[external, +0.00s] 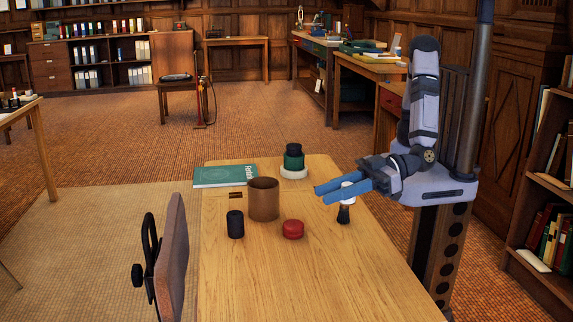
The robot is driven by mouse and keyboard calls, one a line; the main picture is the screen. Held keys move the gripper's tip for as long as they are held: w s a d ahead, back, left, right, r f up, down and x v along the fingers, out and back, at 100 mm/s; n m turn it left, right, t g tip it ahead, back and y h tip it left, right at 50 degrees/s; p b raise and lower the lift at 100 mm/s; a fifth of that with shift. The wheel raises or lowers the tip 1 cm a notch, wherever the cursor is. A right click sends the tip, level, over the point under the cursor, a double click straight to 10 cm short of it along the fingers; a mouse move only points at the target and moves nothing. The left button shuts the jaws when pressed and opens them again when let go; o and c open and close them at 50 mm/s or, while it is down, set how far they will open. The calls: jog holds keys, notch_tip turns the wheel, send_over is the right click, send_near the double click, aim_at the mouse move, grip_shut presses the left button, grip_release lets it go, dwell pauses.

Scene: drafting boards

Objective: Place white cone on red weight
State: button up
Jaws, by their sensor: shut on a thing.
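The red weight (293,229) is a small, low, round red piece on the wooden table, right of the brown cup. My gripper (321,193) has blue fingers that point left above the table's right side. It is shut on a small white thing, seemingly the white cone (347,202), which shows above and below the fingers; the fingers hide its middle. A dark piece (344,215) shows directly below the white one. I cannot tell whether they touch or are one object. The gripper is to the right of and farther back than the red weight.
A brown cup (263,200) and a black cylinder (235,224) stand left of the red weight. A green jar (293,158) on a white disc (293,173) and a green book (225,176) are at the back. The table's front (300,285) is clear.

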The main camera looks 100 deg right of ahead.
jog(key=w+d+r+m+g+h+p, duration=0.1)
jog(key=w+d+r+m+h, duration=0.1)
jog(key=w+d+m+h, duration=0.3)
jog(key=w+d+r+m+g+h, duration=0.1)
jog(key=w+d+m+h, duration=0.1)
jog(key=w+m+h, duration=0.35)
jog(key=shift+n+h, duration=0.55)
jog(key=shift+n, duration=0.3)
jog(key=shift+w+a+f+b, duration=0.1)
jog(key=shift+w+f+b, duration=0.1)
jog(key=shift+f, duration=1.4)
jog(key=shift+w+f+b, duration=0.1)
jog(key=shift+f+b, duration=0.05)
jog(key=shift+f, duration=1.5)
jog(key=shift+w+a+f+b, duration=0.1)
jog(key=shift+f+b, duration=0.1)
jog(key=shift+f, duration=1.4)
jog(key=shift+d+f, duration=0.1)
jog(key=shift+f, duration=0.05)
jog(key=o, duration=1.1)
jog(key=shift+c, duration=0.2)
jog(key=shift+s+r+g, duration=0.2)
jog(key=shift+g, duration=0.1)
jog(key=v, duration=1.1)
jog(key=shift+s+a, duration=0.25)
jog(key=shift+a, duration=0.05)
